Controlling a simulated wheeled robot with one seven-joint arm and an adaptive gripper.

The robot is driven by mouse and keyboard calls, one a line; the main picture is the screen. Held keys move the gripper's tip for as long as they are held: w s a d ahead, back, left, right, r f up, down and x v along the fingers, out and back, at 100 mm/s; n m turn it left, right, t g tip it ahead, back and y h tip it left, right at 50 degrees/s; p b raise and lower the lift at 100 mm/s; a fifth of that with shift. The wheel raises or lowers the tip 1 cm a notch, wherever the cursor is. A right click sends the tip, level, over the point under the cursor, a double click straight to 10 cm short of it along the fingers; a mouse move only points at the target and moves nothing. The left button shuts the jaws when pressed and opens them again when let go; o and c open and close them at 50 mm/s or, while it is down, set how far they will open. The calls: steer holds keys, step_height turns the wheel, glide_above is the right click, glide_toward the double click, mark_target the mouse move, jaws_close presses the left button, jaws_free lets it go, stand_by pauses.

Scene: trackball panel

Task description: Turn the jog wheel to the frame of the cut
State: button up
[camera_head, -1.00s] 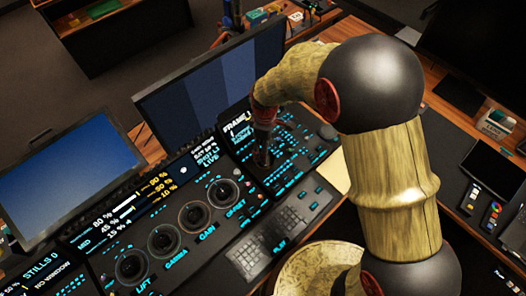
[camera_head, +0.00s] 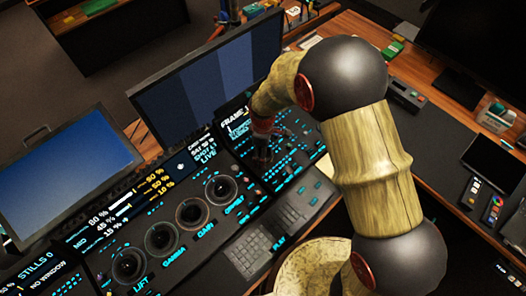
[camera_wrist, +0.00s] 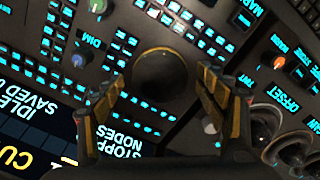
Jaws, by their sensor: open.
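The jog wheel (camera_wrist: 163,75) appears to be the dark round disc with a brownish rim in the wrist view. My gripper (camera_wrist: 158,98) is open, its two yellow-edged fingers to the left and right of this disc. Nothing is held between them. I cannot tell whether the fingers touch the rim. In the head view my gripper (camera_head: 262,150) is low over the right part of the panel, and the disc cannot be made out there. A small screen (camera_head: 236,122) behind it reads "FRAME". Its frame number is not legible.
Lit blue keys surround the disc. Large grading rings (camera_head: 191,213) and a keypad (camera_head: 248,252) are in the head view. A monitor (camera_head: 215,78) stands behind.

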steer(key=shift+c, duration=0.8)
steer(key=c, duration=1)
steer(key=shift+m, duration=0.3)
steer(key=m+p, duration=0.1)
steer(key=m, duration=0.2)
steer(key=shift+r, duration=0.1)
steer(key=m+p, duration=0.1)
steer(key=m, duration=0.4)
steer(key=shift+p, duration=0.35)
steer(key=m+p, duration=0.1)
steer(key=m, duration=0.3)
steer(key=shift+w, duration=0.1)
steer(key=shift+d+m+p, duration=0.1)
steer(key=shift+m+p, duration=0.2)
steer(key=shift+m, duration=2.2)
